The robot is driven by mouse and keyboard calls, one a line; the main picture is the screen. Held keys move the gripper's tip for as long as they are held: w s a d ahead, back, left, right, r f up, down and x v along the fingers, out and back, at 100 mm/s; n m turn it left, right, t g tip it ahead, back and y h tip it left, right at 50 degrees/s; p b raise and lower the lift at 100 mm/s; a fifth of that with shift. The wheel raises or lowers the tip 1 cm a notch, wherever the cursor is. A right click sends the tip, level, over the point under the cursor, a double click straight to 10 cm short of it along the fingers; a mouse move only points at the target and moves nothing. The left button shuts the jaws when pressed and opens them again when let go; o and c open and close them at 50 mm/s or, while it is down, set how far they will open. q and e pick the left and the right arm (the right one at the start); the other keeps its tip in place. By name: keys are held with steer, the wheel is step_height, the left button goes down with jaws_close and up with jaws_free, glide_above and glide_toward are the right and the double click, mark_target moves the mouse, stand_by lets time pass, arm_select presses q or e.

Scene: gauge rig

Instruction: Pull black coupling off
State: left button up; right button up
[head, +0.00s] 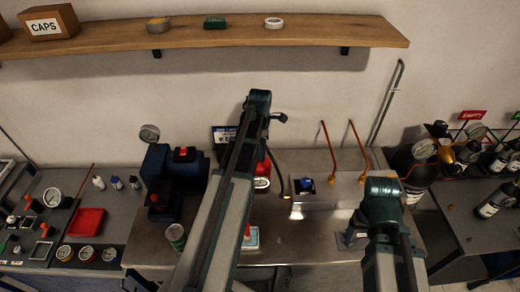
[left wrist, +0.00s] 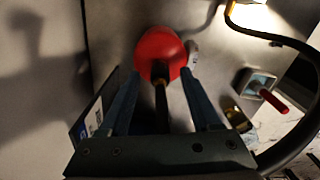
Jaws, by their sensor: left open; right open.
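In the left wrist view my left gripper (left wrist: 160,80) is open. Its two blue-grey fingers stand either side of a dark stem (left wrist: 161,105) below a round red part (left wrist: 161,52). I cannot tell whether the fingers touch it, or whether this stem is the black coupling. A black hose (left wrist: 302,105) curves down the right side of that view. In the head view the left arm hides its own gripper and part of a dark hose (head: 277,178). A teal and grey part beside my right arm looks like my right gripper (head: 352,236), low over the bench.
In the left wrist view a square socket with a red rod (left wrist: 272,98) and a brass piece (left wrist: 237,118) are right of the fingers. In the head view a dark blue machine (head: 160,175) stands left, copper pipes (head: 330,150) rise behind, and dark bottles (head: 408,170) stand right.

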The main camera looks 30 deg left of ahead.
arm_select(q)
steer(key=shift+f, duration=0.6)
steer(key=shift+r, duration=0.1)
jaws_close()
